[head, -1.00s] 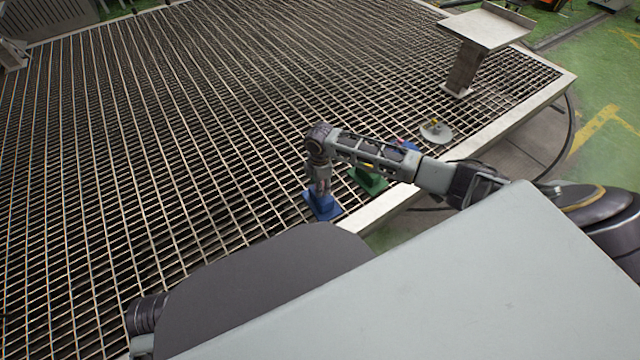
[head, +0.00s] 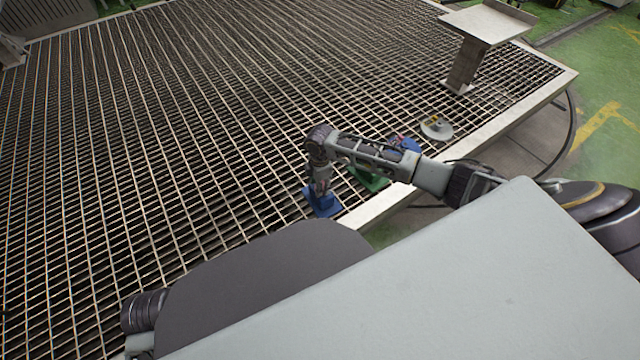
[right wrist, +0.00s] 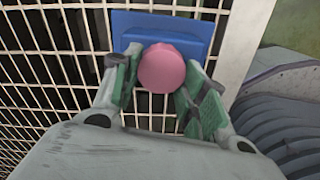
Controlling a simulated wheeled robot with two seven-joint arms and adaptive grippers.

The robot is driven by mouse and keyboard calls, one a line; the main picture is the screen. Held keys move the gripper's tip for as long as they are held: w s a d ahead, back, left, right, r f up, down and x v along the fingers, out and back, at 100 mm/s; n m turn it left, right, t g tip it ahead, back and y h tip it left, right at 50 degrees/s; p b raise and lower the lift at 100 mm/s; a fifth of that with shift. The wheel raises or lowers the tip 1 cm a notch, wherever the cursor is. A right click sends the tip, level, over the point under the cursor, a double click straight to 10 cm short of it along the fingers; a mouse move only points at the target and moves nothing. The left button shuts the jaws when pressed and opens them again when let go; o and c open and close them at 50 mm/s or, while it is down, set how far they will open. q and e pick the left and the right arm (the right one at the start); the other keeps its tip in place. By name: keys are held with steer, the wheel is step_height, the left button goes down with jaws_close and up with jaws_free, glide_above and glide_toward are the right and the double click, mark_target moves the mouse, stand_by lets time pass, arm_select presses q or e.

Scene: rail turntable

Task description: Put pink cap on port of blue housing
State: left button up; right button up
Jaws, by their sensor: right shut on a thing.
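The pink cap (right wrist: 162,68) is round and sits between the fingers of my right gripper (right wrist: 160,82) in the right wrist view. My right gripper is shut on it. The blue housing (right wrist: 165,25) lies on the grating directly beyond the cap. The housing also shows in the head view (head: 320,203), below my right gripper (head: 321,188). The cap hides the port, so I cannot tell whether cap and port touch. My left gripper is not in view.
The metal grating (head: 150,130) is wide and mostly clear to the left. A green housing (head: 368,181) and another blue piece (head: 408,145) are partly behind my right arm. A round grey disc (head: 436,130) lies beyond them. A pedestal table (head: 485,25) stands at the back right.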

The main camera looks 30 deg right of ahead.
steer(key=shift+f, duration=0.15)
stand_by(0.5)
steer(key=o, duration=1)
steer(key=shift+r, duration=6)
steer(key=shift+m, duration=0.3)
